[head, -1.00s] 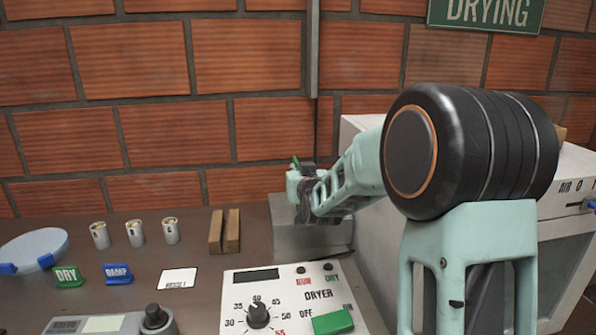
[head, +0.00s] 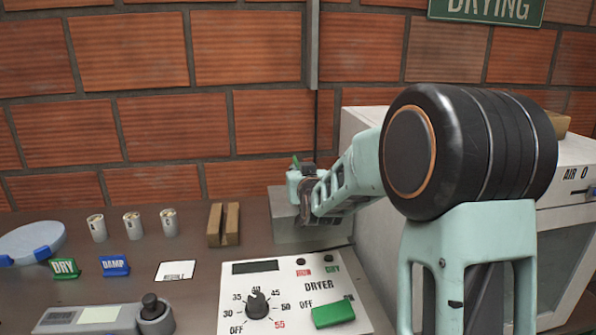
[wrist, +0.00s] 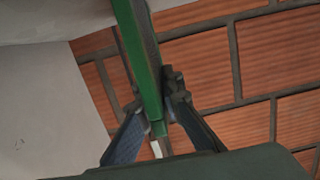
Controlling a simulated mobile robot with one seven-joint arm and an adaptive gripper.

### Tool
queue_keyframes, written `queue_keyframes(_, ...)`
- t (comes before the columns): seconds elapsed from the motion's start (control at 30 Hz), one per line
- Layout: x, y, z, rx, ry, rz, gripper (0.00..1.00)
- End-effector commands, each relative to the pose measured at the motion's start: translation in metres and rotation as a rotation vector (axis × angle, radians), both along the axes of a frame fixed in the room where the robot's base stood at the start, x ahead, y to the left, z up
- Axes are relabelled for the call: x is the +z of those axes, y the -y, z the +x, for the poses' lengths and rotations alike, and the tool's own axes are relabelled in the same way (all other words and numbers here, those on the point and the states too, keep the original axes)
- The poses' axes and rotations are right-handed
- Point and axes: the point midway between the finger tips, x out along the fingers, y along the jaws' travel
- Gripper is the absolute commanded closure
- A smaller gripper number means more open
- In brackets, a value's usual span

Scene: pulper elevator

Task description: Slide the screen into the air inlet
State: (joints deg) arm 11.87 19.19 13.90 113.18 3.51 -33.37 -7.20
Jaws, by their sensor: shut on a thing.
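My gripper (head: 306,186) is over the grey metal box (head: 290,230) beside the white dryer cabinet. In the wrist view its two dark fingers (wrist: 150,85) are closed on either side of a narrow green piece (wrist: 138,40), seen edge-on, which I take for the screen. The piece runs up out of the top of that view. In the head view only a small green tip (head: 296,161) shows above my gripper; my arm hides the rest. I cannot make out the air inlet's opening, or whether the green piece touches it.
The dryer cabinet (head: 362,130) stands right, partly behind my arm, with an "AIR" slider (head: 580,192). The brick wall is behind. A dryer control panel (head: 250,290), wooden rails (head: 232,224), several small cans (head: 134,224) and DRY and DAMP signs (head: 115,266) occupy the table.

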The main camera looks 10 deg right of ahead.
Motion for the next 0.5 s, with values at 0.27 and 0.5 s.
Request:
queue_keyframes(0.27, -0.008, 0.0, 0.0, 0.0, 0.001, 0.0, 1.0)
queue_keyframes(0.5, -0.014, 0.0, 0.0, 0.0, 0.001, 0.0, 1.0)
